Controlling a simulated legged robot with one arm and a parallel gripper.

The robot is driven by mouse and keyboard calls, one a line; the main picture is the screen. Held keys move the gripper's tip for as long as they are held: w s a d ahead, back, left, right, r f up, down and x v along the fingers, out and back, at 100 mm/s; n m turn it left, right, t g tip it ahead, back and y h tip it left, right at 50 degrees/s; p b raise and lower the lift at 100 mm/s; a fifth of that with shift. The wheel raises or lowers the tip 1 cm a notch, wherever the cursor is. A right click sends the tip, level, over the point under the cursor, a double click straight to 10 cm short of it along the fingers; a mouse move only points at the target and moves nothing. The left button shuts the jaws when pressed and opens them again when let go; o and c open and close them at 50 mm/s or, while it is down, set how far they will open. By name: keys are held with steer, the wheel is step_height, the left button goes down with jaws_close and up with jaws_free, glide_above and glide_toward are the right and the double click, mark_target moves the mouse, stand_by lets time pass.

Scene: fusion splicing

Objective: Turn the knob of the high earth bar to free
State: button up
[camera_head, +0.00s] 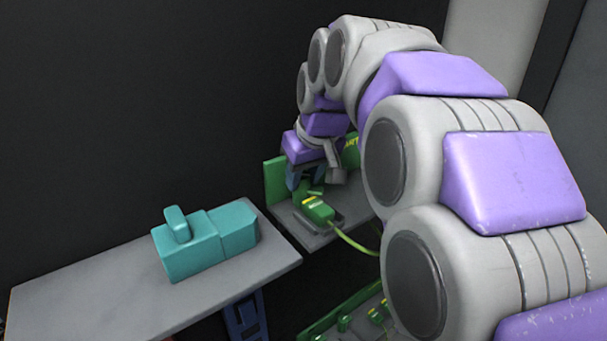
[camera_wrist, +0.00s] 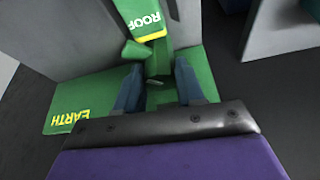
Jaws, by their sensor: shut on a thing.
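The high earth bar shows as a green panel marked EARTH in the wrist view (camera_wrist: 75,108) and behind my gripper in the head view (camera_head: 274,182). My gripper (camera_wrist: 158,78) points at the bar, with its two dark blue fingers a small gap apart. It is shut on the knob (camera_wrist: 154,84), which is small and mostly hidden between the fingers, so its setting cannot be read. A green clamp marked ROOF with a yellow band (camera_wrist: 145,22) is just beyond the fingertips. In the head view my gripper (camera_head: 303,180) is at the bar, above the grey shelf.
The green clamp with a cable (camera_head: 318,209) rests on the grey shelf (camera_head: 290,226). A teal device (camera_head: 195,246) stands on a grey table (camera_head: 90,290) at left. Another green bar with several knobs (camera_head: 345,316) is lower down. Dark wall lies behind.

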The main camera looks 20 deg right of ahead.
steer(key=shift+r, duration=0.1)
stand_by(0.5)
steer(key=o, duration=1)
steer(key=shift+p+v, duration=1.3)
steer(key=shift+v, duration=7.25)
